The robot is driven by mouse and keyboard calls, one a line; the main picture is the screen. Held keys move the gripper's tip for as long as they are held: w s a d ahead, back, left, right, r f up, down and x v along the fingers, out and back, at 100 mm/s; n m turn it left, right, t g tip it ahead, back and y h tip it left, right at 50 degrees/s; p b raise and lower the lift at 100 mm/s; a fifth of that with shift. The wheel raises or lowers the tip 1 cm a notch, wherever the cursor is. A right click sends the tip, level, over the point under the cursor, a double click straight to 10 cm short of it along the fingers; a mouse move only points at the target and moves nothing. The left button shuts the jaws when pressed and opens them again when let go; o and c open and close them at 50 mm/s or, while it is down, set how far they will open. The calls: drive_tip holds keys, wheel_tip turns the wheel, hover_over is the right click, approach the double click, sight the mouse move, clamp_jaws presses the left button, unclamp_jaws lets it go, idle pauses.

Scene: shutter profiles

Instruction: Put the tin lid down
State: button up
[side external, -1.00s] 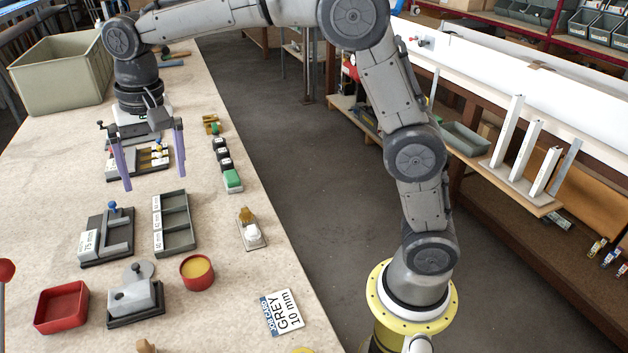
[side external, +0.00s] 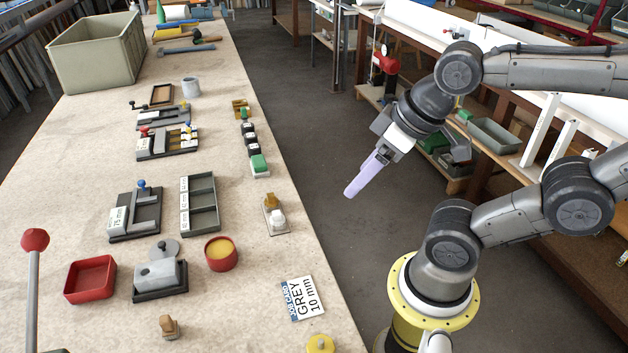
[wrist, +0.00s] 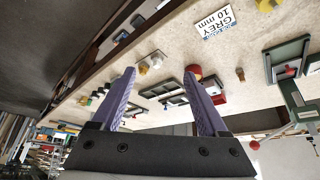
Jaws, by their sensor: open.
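A round red tin (side external: 221,254) with a yellow-orange top or filling stands on the bench. A round grey disc (side external: 166,249) with a knob shows at the back of a grey block (side external: 158,271) on a dark base; I cannot tell whether it is the tin lid. No other lid can be made out. My gripper (side external: 356,182) is off the bench's right edge, above the aisle, and tilted. In the wrist view its two lilac fingers (wrist: 165,98) are spread apart with nothing held between them.
A square red tray (side external: 90,280), a grey compartment tray (side external: 201,207) and a job card (side external: 303,298) reading GREY 10 mm lie on the bench. A red-knobbed lever (side external: 35,240) rises at the left. Bare bench surrounds the card.

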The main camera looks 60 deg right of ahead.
drive_tip(key=shift+c, duration=1.3)
